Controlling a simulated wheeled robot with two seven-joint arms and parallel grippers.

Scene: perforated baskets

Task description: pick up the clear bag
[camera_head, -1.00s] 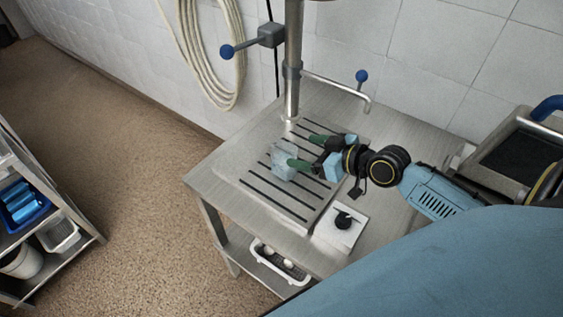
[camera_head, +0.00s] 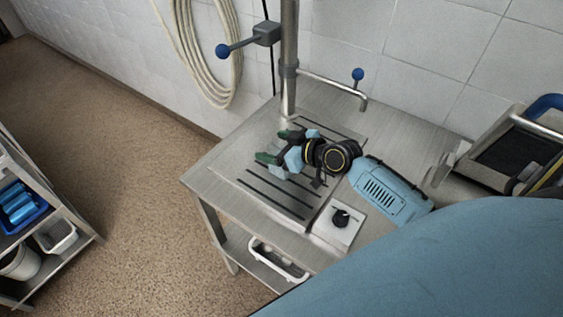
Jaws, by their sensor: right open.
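The clear bag (camera_head: 279,171) is a small, pale, see-through shape on the slotted drain plate (camera_head: 262,203) of the steel table. Much of it is hidden behind my right gripper, in the camera_head view. My right gripper (camera_head: 273,146) is open, with its two dark green-tipped fingers spread apart and pointing left over the bag's spot. I cannot tell whether the fingers touch the bag. My left gripper is not in view.
A steel pipe (camera_head: 289,70) with a side spout rises behind the plate against the tiled wall. A white box with a black knob (camera_head: 339,222) sits at the table front. A white basket (camera_head: 262,247) is on the lower shelf. A shelf rack (camera_head: 75,236) stands left.

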